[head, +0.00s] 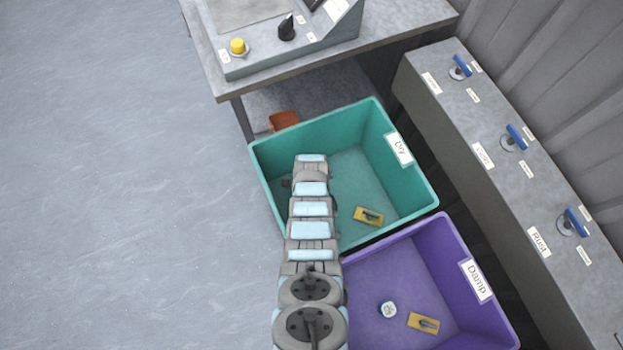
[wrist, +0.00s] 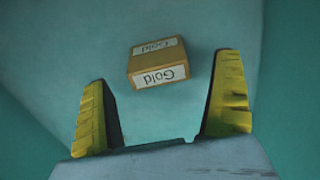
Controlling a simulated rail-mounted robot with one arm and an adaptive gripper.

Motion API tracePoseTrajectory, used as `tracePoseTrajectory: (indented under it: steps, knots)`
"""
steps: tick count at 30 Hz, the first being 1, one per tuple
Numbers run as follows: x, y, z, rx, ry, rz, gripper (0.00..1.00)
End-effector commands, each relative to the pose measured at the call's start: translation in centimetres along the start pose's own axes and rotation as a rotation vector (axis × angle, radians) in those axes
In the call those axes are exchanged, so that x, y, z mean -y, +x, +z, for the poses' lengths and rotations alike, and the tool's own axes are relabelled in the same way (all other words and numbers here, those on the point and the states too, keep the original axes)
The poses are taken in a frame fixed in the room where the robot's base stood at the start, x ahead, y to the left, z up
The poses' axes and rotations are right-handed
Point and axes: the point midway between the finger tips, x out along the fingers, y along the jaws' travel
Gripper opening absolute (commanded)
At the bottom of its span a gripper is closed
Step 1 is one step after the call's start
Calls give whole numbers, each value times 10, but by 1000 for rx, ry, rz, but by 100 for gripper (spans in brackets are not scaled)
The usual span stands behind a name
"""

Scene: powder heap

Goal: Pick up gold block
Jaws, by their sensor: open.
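The gold block (wrist: 158,62) is a small tan-gold box with white "Gold" labels, seen upside down in the wrist view. It rests on the teal floor of the "Dry" bin (head: 400,149), slightly tilted in the picture. My gripper (wrist: 161,72) is open and empty. Its two yellow fingers stand apart on the left and right, with the block ahead between their lines and no visible contact. In the head view my arm reaches over the "Dry" bin and hides its tip. I cannot make out the gold block there.
A yellow item (head: 369,217) lies in the "Dry" bin. The purple "Damp" bin (head: 448,235) adjoins it, holding a similar yellow item (head: 423,323) and a small white round item (head: 388,310). A bench (head: 213,72) and a counter with blue levers (head: 450,105) flank the bins.

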Motion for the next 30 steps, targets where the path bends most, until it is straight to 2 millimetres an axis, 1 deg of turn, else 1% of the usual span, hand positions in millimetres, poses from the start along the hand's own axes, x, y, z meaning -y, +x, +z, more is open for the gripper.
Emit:
tracePoseTrajectory:
  steps: [1,6,9,13,20,23,24,27,30]
  knots:
    - [-1,8,0,1,0,2,96]
    - [-2,30,-1,0,0,0,96]
    - [-1,39,-1,0,0,0,96]
    - [0,44,-1,-1,0,-1,96]
    - [-1,43,-1,-1,0,-2,96]
    - [-1,43,-1,-1,0,-2,70]
    - [-1,43,-1,-1,0,-2,59]
    - [-1,43,-1,-1,0,-2,33]
    - [-1,43,-1,-1,0,-2,32]
